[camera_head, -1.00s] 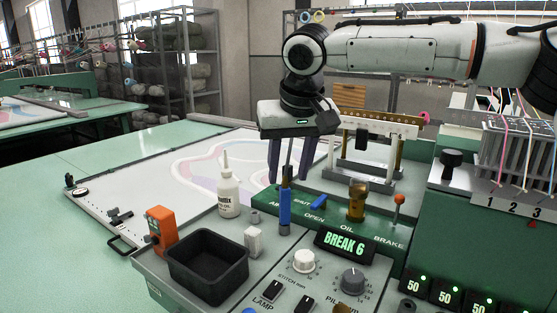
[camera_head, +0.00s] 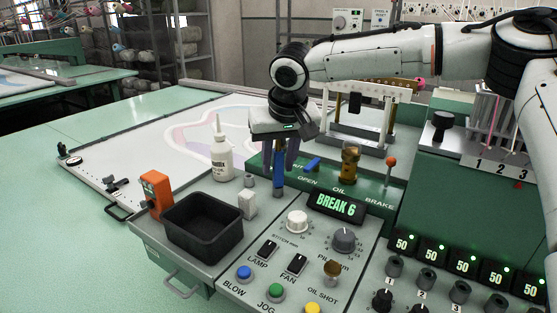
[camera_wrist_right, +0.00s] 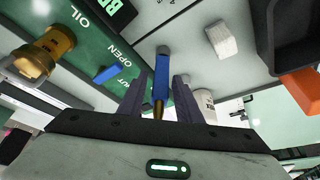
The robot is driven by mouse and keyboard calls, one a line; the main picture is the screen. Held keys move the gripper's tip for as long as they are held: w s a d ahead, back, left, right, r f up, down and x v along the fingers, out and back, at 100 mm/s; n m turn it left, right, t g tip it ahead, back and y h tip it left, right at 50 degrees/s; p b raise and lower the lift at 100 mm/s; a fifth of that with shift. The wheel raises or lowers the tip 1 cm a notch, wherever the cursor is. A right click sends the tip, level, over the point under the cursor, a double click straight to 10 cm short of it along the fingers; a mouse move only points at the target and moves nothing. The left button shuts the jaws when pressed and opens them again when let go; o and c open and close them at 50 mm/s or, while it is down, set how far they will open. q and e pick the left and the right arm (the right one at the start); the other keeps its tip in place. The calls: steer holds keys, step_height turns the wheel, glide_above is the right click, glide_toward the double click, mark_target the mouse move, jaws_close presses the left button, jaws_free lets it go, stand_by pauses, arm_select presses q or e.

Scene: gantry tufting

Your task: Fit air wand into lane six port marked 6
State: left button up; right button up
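The air wand (camera_head: 278,172) has a blue handle and stands upright at the left end of the green strip on the console. My right gripper (camera_head: 280,158) points down over it, one dark finger on each side. In the right wrist view the wand (camera_wrist_right: 161,88) lies between the fingertips (camera_wrist_right: 161,82), with a gap on both sides, so the gripper is open. Its brass-coloured end points toward the palm. Lane plates 1, 2 and 3 (camera_head: 500,168) show at the right. No port marked 6 is visible. My left gripper is not in view.
A "BREAK 6" display (camera_head: 336,205), a brass oil cup (camera_head: 349,165) and a red-knobbed brake lever (camera_head: 390,168) stand right of the wand. A white bottle (camera_head: 221,160), a white block (camera_head: 247,203) and a black bin (camera_head: 203,240) are to the left.

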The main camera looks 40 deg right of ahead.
mark_target(279, 142)
jaws_close()
steer(key=shift+r, duration=0.2)
steer(key=shift+r, duration=1.75)
steer(key=shift+f, duration=0.1)
steer(key=shift+f, duration=1.65)
